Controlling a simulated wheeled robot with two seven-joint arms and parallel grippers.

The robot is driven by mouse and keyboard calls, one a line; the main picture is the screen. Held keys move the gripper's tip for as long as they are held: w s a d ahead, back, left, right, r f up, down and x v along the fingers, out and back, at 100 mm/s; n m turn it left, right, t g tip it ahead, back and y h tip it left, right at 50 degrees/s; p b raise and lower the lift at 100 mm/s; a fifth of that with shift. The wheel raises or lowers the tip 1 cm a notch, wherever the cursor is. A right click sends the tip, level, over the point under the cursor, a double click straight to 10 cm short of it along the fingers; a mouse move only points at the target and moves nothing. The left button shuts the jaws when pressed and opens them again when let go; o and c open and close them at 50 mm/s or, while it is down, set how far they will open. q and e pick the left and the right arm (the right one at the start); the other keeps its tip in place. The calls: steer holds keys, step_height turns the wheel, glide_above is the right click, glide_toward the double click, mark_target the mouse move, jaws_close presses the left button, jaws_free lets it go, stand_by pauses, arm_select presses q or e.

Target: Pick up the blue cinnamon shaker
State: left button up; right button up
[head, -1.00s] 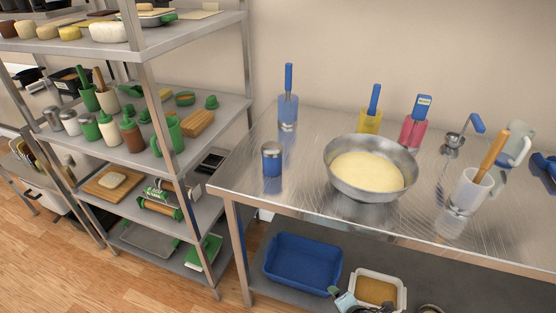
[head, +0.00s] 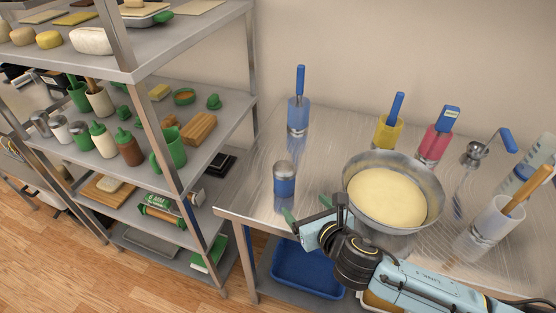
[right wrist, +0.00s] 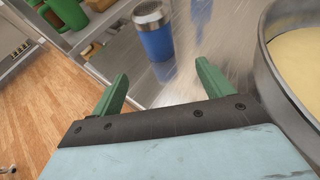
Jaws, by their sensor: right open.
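The blue cinnamon shaker (head: 285,183), with a silver top, stands upright on the steel table (head: 248,198) near its left end. It also shows in the right wrist view (right wrist: 156,42), ahead of the fingers and between their lines. My right gripper (head: 306,212) is open and empty, just right of and in front of the shaker, apart from it. In the right wrist view my right gripper's green fingers (right wrist: 160,85) are spread wide. My left gripper is in neither view.
A large metal bowl of pale batter (head: 392,193) stands close to the right of my right gripper. A blue holder with a utensil (head: 298,115) stands behind the shaker. A shelf rack (head: 188,150) with several green items is at left. A blue bin (head: 300,275) sits below.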

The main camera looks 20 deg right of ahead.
mark_target(289, 189)
steer(key=x, duration=0.3)
steer(key=shift+w+d+r, duration=0.1)
steer(key=shift+w+r, duration=0.05)
steer(key=b+x, duration=0.1)
steer(key=x, duration=0.3)
steer(key=shift+w+f, duration=0.2)
steer(key=shift+w, duration=0.1)
steer(key=shift+w+f, duration=0.1)
steer(key=shift+w, duration=0.2)
steer(key=shift+w+a+f, duration=0.2)
steer(key=shift+w+a, duration=0.1)
steer(key=shift+w, duration=0.15)
steer(key=x, duration=0.3)
steer(key=shift+w+a+f+b, duration=0.1)
steer(key=shift+w+a+b, duration=0.15)
steer(key=shift+b, duration=0.1)
steer(key=shift+w, duration=0.25)
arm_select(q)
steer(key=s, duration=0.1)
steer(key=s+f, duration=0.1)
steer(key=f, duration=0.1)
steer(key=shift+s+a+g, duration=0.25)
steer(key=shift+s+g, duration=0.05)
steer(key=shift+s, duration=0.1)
arm_select(e)
steer(key=c, duration=1.1)
